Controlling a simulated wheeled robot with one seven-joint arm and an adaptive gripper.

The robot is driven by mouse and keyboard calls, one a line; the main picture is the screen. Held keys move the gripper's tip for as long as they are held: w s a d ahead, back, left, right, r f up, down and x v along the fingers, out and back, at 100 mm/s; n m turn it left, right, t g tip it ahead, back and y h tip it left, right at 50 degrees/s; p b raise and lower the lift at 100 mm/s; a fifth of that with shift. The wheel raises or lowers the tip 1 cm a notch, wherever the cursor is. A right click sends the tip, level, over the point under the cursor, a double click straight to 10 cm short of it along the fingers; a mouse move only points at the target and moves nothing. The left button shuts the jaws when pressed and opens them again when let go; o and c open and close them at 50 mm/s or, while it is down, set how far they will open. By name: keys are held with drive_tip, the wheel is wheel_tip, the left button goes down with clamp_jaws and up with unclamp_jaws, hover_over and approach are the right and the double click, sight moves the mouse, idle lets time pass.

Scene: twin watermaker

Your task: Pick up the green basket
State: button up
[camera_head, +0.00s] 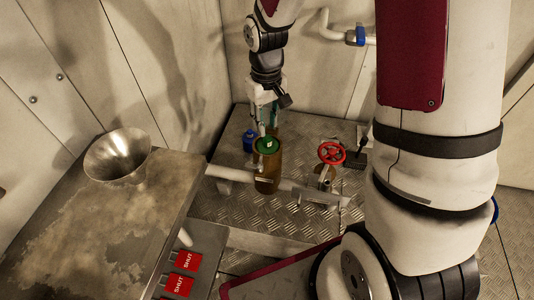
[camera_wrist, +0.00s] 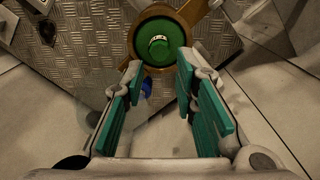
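The green basket (camera_head: 266,145) shows as a round green top with a small pale-edged knob, seated in the mouth of a brown cylinder (camera_head: 267,175). In the wrist view the green basket (camera_wrist: 170,33) lies just beyond my fingertips, ringed by the brown rim (camera_wrist: 150,69). My gripper (camera_wrist: 159,66) is open, its teal-padded fingers spread apart with nothing between them. In the head view my gripper (camera_head: 268,119) points down just above and behind the cylinder. The basket's lower part is hidden inside the cylinder.
A red valve wheel (camera_head: 331,153) stands right of the cylinder, and a blue-capped item (camera_head: 249,141) stands to its left. A pale pipe (camera_head: 235,174) runs beside the cylinder. A metal table (camera_head: 110,230) with a funnel (camera_head: 118,157) fills the left. Walls enclose the corner behind.

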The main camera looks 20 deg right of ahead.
sight(268, 137)
drive_tip(key=f+b, duration=0.1)
drive_tip(key=f, duration=0.3)
drive_tip(key=f+b, duration=0.1)
drive_tip(key=f, duration=0.1)
drive_tip(key=shift+s+f+b, duration=0.25)
drive_tip(key=shift+s+b, duration=0.05)
drive_tip(key=shift+b, duration=0.05)
clamp_jaws()
